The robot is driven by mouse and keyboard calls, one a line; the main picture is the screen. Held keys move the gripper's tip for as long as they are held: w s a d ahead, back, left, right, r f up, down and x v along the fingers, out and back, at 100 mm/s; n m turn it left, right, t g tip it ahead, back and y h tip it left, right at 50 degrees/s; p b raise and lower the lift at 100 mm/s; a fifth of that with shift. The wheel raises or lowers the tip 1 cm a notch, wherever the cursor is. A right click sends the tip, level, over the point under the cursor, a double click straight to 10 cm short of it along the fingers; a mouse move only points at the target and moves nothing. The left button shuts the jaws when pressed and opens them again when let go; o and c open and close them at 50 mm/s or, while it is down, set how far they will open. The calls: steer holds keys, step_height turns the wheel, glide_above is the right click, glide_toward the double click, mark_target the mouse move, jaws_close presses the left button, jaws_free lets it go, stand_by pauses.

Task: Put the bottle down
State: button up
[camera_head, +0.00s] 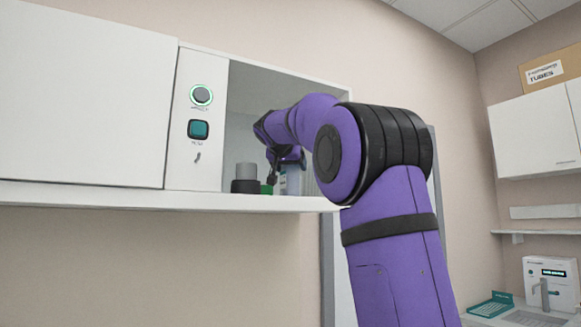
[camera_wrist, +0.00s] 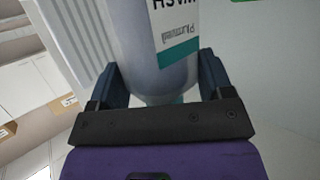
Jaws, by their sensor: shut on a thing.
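The bottle (camera_wrist: 138,50) is grey-white with a white and teal label; the wrist view shows it between the two dark fingers of my gripper (camera_wrist: 160,84). My gripper is shut on it. In the head view the bottle (camera_head: 293,180) is a small pale shape inside the wall hatch, mostly hidden by my purple arm. My gripper (camera_head: 290,160) is there too, low over the hatch floor. I cannot tell whether the bottle's base touches the surface.
A grey cylinder on a dark base (camera_head: 245,178) and a low green item (camera_head: 268,188) stand left of the bottle in the hatch (camera_head: 245,95). A panel with a round button (camera_head: 201,95) and a teal square button (camera_head: 198,129) borders the opening. A white ledge (camera_head: 150,197) runs along the front.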

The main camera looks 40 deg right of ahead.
steer(key=shift+f, duration=0.15)
steer(key=o, duration=1.1)
steer(key=shift+c, duration=0.2)
steer(key=shift+a, duration=0.1)
steer(key=v, duration=1.2)
steer(key=s+a+f+n+y, duration=0.4)
steer(key=s+f, duration=0.5)
steer(key=f, duration=0.5)
steer(key=s+a+f+n+g+y, duration=0.1)
steer(key=s+a+f+n+y, duration=0.3)
steer(key=s+a+f, duration=0.5)
steer(key=s+a+f+n+y, duration=0.4)
steer(key=s+f, duration=0.5)
steer(key=f, duration=1)
steer(key=a, duration=0.2)
steer(key=shift+a+f+g, duration=0.25)
steer(key=shift+a+g, duration=0.15)
